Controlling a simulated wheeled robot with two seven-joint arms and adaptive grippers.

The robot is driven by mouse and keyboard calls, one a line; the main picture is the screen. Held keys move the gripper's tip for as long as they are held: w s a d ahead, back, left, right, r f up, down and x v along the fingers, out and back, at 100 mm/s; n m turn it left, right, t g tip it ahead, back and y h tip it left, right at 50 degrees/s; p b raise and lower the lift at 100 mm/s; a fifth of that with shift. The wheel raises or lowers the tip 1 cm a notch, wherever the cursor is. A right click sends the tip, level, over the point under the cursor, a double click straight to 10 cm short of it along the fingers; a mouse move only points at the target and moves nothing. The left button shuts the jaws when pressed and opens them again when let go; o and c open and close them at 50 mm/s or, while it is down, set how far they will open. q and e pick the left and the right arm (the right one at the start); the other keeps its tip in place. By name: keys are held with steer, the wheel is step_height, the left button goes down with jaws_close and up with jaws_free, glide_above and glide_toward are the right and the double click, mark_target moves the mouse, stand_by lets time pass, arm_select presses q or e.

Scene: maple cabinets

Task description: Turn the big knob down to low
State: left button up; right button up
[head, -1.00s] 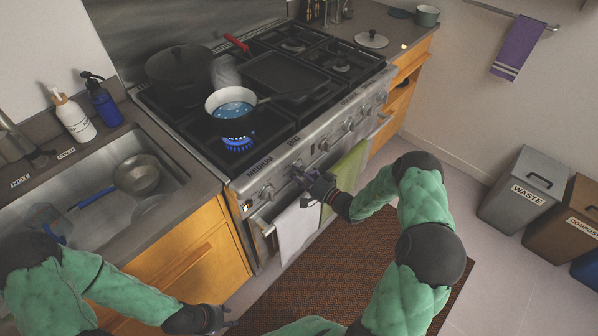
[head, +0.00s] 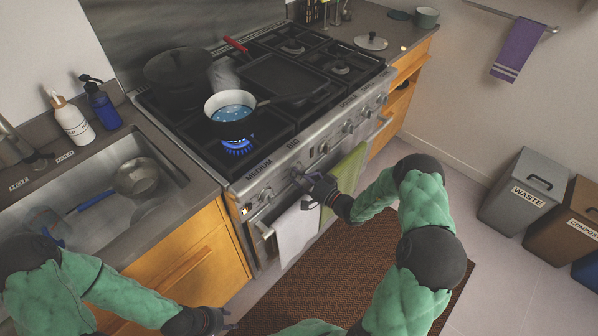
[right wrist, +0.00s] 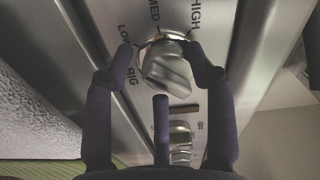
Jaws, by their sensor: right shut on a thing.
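The big knob (right wrist: 168,68) is a metal knob on the stove's front panel, with LOW, MED and HIGH printed around it in the right wrist view. My right gripper (right wrist: 167,55) is shut on it, one finger on each side. In the head view my right gripper (head: 300,178) is at the panel just below the BIG label (head: 292,143) and mostly hides the knob. My left gripper (head: 230,320) hangs low and empty at the bottom of the head view, its fingers apart.
A blue flame (head: 237,147) burns under a white pan (head: 231,106) of blue liquid. Another knob (head: 266,194) sits left of my right gripper. White (head: 297,232) and green (head: 345,180) towels hang below the panel. A brown mat (head: 300,285) covers the floor in front.

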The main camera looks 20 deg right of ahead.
steer(key=p+v, duration=0.1)
steer(key=v, duration=1)
steer(key=shift+s, duration=0.35)
steer(key=shift+d, duration=0.1)
stand_by(0.8)
steer(key=s+a+f+n+g+y, duration=0.1)
steer(key=s+a+f+g+y, duration=0.15)
steer(key=a, duration=0.35)
steer(key=s+a+f+g+y, duration=0.1)
steer(key=a+f+g+y, duration=0.15)
steer(key=a, duration=0.25)
steer(key=s+a+f+n+g+h, duration=0.2)
steer(key=s+a+f+g, duration=0.15)
steer(key=s+g, duration=0.2)
steer(key=s+a+f+n+g+h, duration=0.1)
steer(key=s+a+f+g+h, duration=0.2)
steer(key=s, duration=0.4)
steer(key=s+a+f+n+g+h, duration=0.1)
steer(key=s+a+f+n+g, duration=0.1)
steer(key=s+a+f+g, duration=0.3)
steer(key=shift+w+a+r+t+h, duration=0.7)
steer(key=shift+w+a+t+h, duration=0.25)
steer(key=shift+t, duration=0.2)
